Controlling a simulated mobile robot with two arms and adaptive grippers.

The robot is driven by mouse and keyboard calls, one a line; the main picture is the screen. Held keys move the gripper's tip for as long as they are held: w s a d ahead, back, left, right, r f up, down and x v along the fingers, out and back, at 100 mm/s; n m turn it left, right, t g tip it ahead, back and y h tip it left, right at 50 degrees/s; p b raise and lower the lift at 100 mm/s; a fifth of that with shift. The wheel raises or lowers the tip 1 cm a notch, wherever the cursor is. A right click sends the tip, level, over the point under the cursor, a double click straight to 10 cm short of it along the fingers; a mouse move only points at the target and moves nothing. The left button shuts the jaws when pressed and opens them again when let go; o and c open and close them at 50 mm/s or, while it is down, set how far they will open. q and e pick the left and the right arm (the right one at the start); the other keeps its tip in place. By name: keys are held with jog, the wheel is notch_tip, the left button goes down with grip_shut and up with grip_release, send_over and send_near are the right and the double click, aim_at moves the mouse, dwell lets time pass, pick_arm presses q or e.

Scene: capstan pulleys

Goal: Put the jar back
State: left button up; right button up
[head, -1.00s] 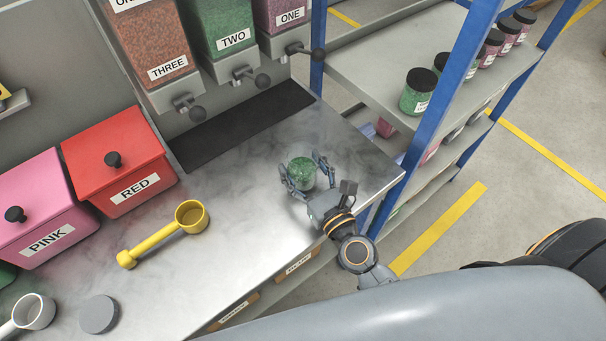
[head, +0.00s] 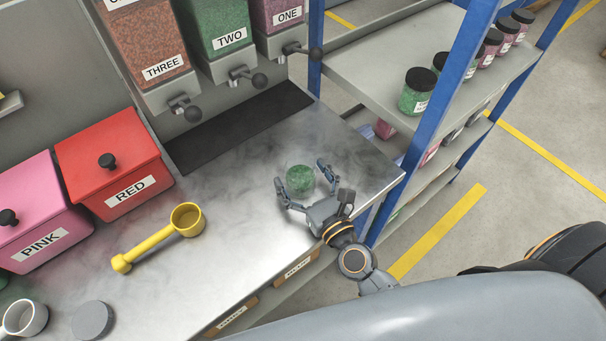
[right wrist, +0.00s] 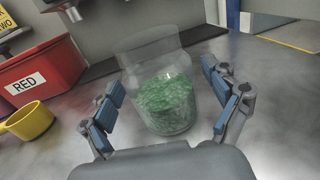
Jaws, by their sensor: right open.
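A clear, lidless jar (head: 300,180) with green granules in its lower part stands upright on the metal counter (head: 240,215), near its right end. In the right wrist view the jar (right wrist: 163,95) stands between the fingers, with gaps on both sides. My right gripper (head: 302,182) is open around the near side of the jar, its fingertips apart. The open fingers also show in the right wrist view (right wrist: 160,95). My left gripper is not in view.
A grey disc (head: 93,320), a yellow scoop (head: 160,238) and red (head: 115,165) and pink (head: 38,212) bins sit to the left. Dispensers (head: 215,35) stand behind. A blue-post shelf (head: 385,60) with lidded jars (head: 418,92) is at the right.

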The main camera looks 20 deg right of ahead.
jog(key=shift+r, duration=0.2)
jog(key=s+b, duration=0.1)
jog(key=s, duration=0.2)
jog(key=s+d+b, duration=0.1)
jog(key=s, duration=0.3)
jog(key=s+d+b, duration=0.1)
jog(key=s+b, duration=0.1)
jog(key=s, duration=0.2)
jog(key=shift+f, duration=0.15)
jog(key=shift+s, duration=0.45)
